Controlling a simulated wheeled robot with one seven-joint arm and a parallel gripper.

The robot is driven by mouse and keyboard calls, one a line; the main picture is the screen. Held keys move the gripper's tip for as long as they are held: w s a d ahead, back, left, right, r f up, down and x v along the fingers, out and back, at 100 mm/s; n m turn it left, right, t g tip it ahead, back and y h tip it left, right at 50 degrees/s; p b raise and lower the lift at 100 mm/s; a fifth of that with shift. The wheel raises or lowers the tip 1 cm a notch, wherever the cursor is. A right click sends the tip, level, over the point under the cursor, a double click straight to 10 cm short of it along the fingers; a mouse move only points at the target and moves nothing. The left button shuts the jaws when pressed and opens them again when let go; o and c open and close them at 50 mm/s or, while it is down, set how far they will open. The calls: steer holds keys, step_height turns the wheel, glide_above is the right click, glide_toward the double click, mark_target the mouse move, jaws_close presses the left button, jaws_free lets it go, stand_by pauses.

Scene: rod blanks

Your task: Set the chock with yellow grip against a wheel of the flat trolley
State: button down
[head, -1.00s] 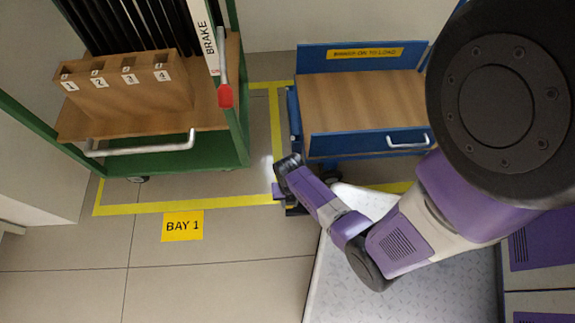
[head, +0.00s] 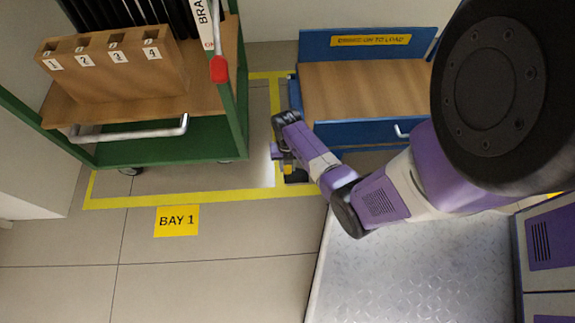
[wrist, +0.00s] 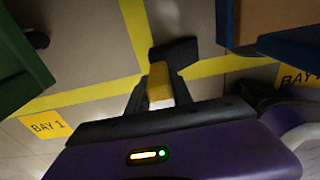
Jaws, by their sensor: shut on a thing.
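My gripper (wrist: 159,96) is shut on the chock by its yellow grip (wrist: 158,74). The chock's black wedge (wrist: 176,52) points away from my gripper, over the floor by the yellow line. In the head view my gripper (head: 287,168) is beside the near left corner of the blue flat trolley (head: 360,133), with the chock mostly hidden.
A green trolley (head: 170,150) with a numbered wooden block and a red-tipped brake lever stands left; its wheel (wrist: 37,40) shows in the wrist view. Yellow floor lines and a BAY 1 label (head: 177,221) mark the bay. Floor between the trolleys is clear.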

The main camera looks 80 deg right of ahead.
steer(key=shift+f, duration=0.45)
steer(key=c, duration=1.1)
jaws_free()
steer(key=shift+r, duration=0.1)
